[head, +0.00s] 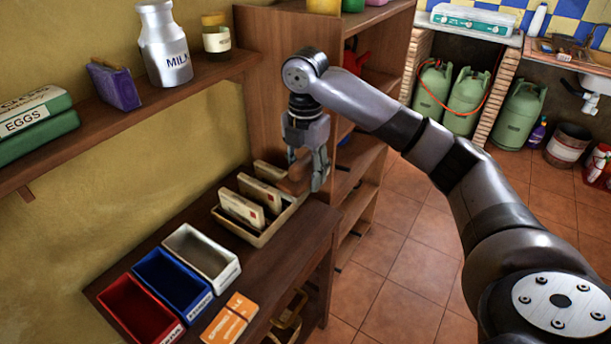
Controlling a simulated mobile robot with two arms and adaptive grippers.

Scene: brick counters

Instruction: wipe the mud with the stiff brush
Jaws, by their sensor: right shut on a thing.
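My right gripper (307,168) points down over the far end of the wooden table, beside the shelf unit. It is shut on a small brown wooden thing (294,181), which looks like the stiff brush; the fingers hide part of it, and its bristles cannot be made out. It is held at the far edge of the cream tray; whether it touches the tray I cannot tell. I see no mud that I can make out for sure. My left gripper is not in view.
The table (277,262) bears a cream tray (262,238) with upright envelopes, a white bin (228,272), a blue bin (197,308), a red bin (165,333) and an orange packet (230,318). A wall shelf (200,79) is at left, a wooden shelf unit (262,60) behind.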

